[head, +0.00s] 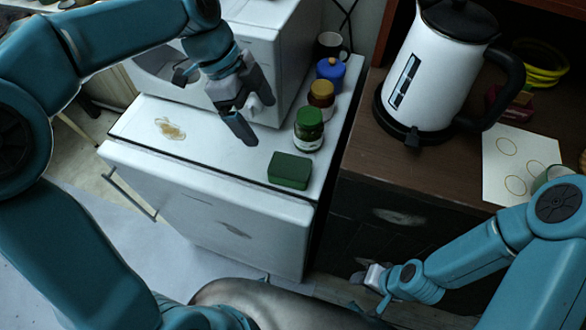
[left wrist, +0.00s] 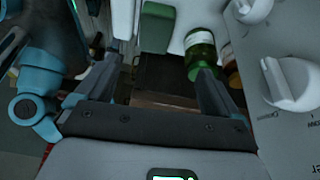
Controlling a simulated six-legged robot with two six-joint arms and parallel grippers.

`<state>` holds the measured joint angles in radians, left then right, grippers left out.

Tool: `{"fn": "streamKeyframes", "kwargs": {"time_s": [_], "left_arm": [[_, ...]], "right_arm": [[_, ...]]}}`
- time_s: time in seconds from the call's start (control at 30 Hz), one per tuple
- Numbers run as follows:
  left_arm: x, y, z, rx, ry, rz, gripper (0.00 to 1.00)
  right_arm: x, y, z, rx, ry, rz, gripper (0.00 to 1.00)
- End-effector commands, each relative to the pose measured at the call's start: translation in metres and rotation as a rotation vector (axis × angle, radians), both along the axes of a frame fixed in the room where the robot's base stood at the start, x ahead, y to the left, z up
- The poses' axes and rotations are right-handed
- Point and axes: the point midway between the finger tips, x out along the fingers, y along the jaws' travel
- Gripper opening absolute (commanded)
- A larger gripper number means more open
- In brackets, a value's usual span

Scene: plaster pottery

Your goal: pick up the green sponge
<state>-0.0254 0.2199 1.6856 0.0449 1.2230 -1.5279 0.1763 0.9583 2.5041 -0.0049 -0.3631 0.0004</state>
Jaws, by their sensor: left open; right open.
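The green sponge (head: 289,170) is a dark green block lying flat near the front right corner of the white top (head: 215,150). My left gripper (head: 251,117) is open and empty, above the white top, left of and behind the sponge and apart from it. In the left wrist view the sponge (left wrist: 157,27) shows beyond the open fingers (left wrist: 158,85), near the top edge. My right gripper (head: 372,280) is open, low in front of the dark cabinet, far from the sponge; its fingers are small and partly hard to see.
A green-lidded jar (head: 308,129) stands just behind the sponge, with brown (head: 321,98) and blue (head: 330,71) jars behind it. A white appliance with knobs (left wrist: 290,82) is close to my left gripper. A brown stain (head: 170,129) marks the clear left part. A kettle (head: 437,75) stands right.

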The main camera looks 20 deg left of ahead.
Motion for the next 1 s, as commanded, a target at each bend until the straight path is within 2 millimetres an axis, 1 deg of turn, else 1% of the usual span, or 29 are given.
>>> {"fn": "streamKeyframes", "kwargs": {"time_s": [0.03, 0.17, 0.4, 0.5, 0.6, 0.77, 1.0], "left_arm": [[-0.002, 0.000, -0.008, 0.000, -0.001, 0.000, 0.96], [-0.005, -0.006, -0.021, 0.000, 0.003, -0.001, 0.96], [-0.008, -0.028, -0.073, 0.000, 0.004, -0.001, 0.96], [-0.008, -0.035, -0.091, 0.000, 0.003, 0.000, 0.96], [-0.008, -0.040, -0.102, 0.000, 0.002, -0.001, 0.96], [-0.007, -0.045, -0.112, 0.000, 0.001, 0.000, 0.96], [-0.007, -0.061, -0.146, 0.001, 0.003, -0.001, 0.96]], "right_arm": [[0.000, 0.000, -0.007, 0.000, 0.000, 0.000, 0.43], [0.000, 0.000, -0.008, 0.000, 0.000, 0.001, 0.43], [0.000, 0.000, -0.010, 0.000, 0.000, 0.000, 0.43], [0.000, 0.000, -0.011, 0.000, 0.000, 0.000, 0.43], [0.000, 0.000, -0.011, 0.000, 0.000, 0.000, 0.43], [0.000, 0.000, -0.010, 0.000, 0.000, 0.000, 0.43], [0.000, 0.000, -0.007, 0.000, 0.000, 0.000, 0.43]]}}
